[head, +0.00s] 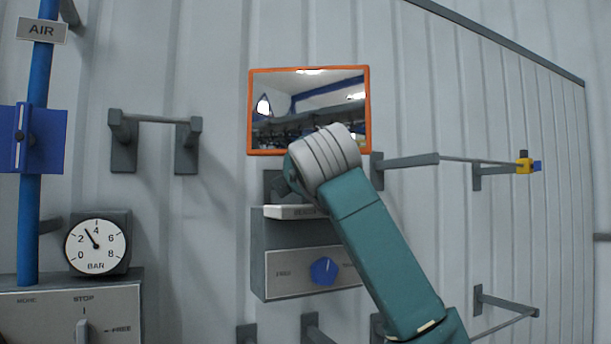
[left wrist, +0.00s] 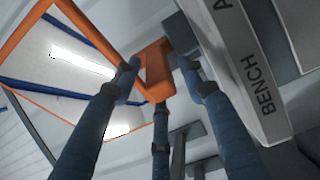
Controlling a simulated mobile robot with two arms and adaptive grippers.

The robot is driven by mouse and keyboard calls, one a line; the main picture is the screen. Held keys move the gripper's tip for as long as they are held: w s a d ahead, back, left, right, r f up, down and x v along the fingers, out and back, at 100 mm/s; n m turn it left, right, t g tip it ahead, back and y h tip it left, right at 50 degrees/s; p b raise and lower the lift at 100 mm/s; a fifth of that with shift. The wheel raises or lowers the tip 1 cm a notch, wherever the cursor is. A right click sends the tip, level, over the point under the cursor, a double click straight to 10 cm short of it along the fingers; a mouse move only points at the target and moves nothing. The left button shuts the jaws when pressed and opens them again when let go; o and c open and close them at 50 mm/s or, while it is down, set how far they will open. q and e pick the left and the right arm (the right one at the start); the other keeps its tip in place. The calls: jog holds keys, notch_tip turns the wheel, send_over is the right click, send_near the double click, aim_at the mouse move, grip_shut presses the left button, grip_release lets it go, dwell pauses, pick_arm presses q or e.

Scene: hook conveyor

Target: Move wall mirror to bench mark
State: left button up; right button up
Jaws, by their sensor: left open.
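The wall mirror (head: 310,85) has an orange frame and hangs upright against the ribbed wall in the head view. In the left wrist view its orange frame (left wrist: 97,38) and an orange tab (left wrist: 155,72) below it show close up. My left gripper (left wrist: 160,78) is open, its blue-grey fingers spread around the tab; I cannot tell whether they touch it. In the head view my teal arm covers the mirror's lower edge, and the gripper is hidden behind it. A white ledge marked BENCH (head: 288,212) lies just below the mirror; it also shows in the left wrist view (left wrist: 245,75).
A grey box with a blue knob (head: 324,271) is under the ledge. Wall brackets (head: 123,142) stand left, and a rail with a yellow clip (head: 524,163) right. A pressure gauge (head: 96,246) and blue AIR pipe (head: 32,220) are at far left.

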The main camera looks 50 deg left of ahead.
pick_arm(q)
jog(key=v, duration=1.1)
jog(key=shift+d, duration=0.15)
